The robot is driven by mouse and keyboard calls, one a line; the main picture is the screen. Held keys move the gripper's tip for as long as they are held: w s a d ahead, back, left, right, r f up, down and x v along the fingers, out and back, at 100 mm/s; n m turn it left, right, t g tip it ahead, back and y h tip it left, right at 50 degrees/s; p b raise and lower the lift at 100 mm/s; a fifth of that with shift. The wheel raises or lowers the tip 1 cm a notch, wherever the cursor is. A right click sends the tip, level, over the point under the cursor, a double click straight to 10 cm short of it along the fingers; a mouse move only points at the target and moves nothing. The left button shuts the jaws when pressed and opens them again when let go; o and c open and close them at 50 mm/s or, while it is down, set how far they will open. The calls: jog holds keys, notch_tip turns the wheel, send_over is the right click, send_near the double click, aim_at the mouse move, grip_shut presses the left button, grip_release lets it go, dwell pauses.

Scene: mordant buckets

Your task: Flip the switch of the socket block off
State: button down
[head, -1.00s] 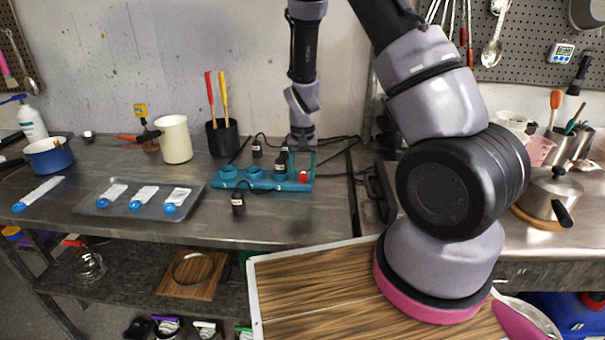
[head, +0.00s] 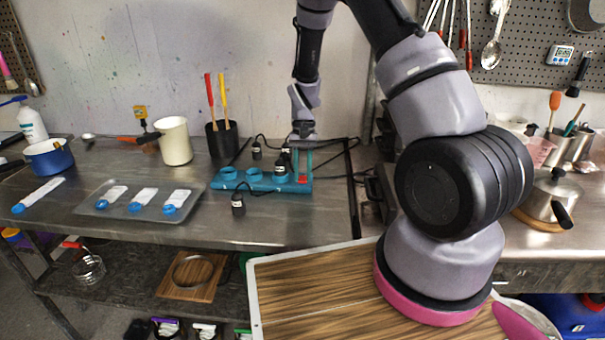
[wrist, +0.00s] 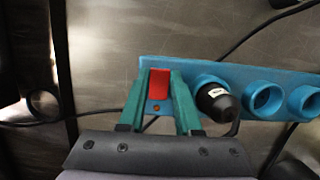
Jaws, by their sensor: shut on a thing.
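The teal socket block (head: 262,186) lies on the steel bench with a row of round sockets. Its red switch (head: 303,179) is at the right end, and the switch also shows in the wrist view (wrist: 159,83). My gripper (head: 303,168) points down over that end. In the wrist view its teal fingers (wrist: 161,78) stand on both sides of the switch and are shut on it. The fingers hide the switch's sides, and I cannot tell which way it is tipped. A black plug (wrist: 216,101) sits in the socket beside the switch.
A loose black plug (head: 238,204) lies in front of the block, and another (head: 257,151) behind it. Black cables run around the block. A grey tray (head: 110,208) with labelled strips is to the left. A black cup (head: 221,139) and cream pot (head: 175,141) stand behind.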

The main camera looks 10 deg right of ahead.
aim_at(303, 176)
jog(key=c, duration=0.6)
grip_release()
jog(key=a+v, duration=0.1)
jog(key=v, duration=0.9)
jog(key=shift+d+r, duration=0.35)
jog(key=shift+d, duration=0.15)
jog(key=shift+w, duration=0.15)
